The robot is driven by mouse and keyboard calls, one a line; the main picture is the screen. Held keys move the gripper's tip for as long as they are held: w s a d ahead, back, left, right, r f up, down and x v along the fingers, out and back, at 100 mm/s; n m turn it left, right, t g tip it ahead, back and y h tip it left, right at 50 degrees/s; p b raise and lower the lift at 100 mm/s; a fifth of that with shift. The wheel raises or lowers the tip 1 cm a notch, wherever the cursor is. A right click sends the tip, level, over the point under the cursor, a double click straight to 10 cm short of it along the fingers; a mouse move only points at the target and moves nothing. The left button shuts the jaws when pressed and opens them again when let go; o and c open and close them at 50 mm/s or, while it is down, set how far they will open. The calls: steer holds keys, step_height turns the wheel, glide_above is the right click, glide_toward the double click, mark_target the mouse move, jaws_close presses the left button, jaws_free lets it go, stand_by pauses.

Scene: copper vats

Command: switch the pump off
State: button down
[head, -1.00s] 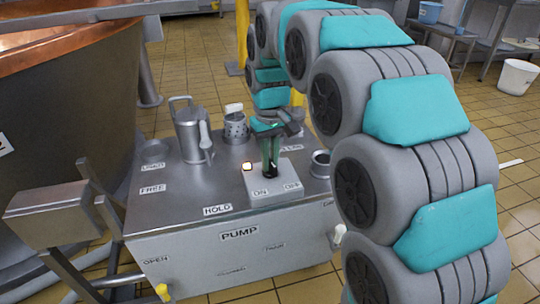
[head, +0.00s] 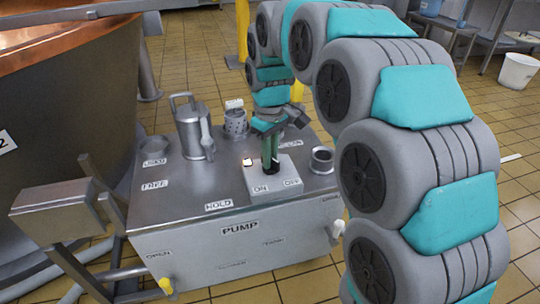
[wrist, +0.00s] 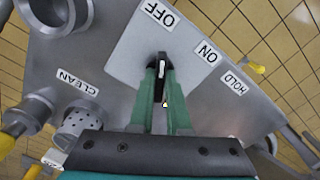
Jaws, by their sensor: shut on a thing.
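The pump switch is a pale plate (head: 285,172) marked ON at its left and OFF at its right in the head view. It stands on the metal cabinet marked PUMP (head: 190,240). In the wrist view the plate (wrist: 140,40) has OFF at left and ON at right. My gripper (head: 270,165) is over the plate, its green fingers pointing down. In the wrist view my gripper (wrist: 161,75) is shut on the black switch lever (wrist: 161,68). I cannot tell which way the lever leans. A small lamp (head: 247,162) sits beside the plate's left edge, partly hidden by the fingers in the wrist view.
A metal jug (head: 192,130) and a perforated cup (head: 236,124) stand behind the switch on the cabinet. A round metal socket (head: 321,160) is at its right. A large copper vat (head: 70,110) is at left. Tiled floor lies open behind; a white bucket (head: 517,72) is far right.

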steer(key=c, duration=0.9)
jaws_free()
steer(key=shift+r, duration=3.85)
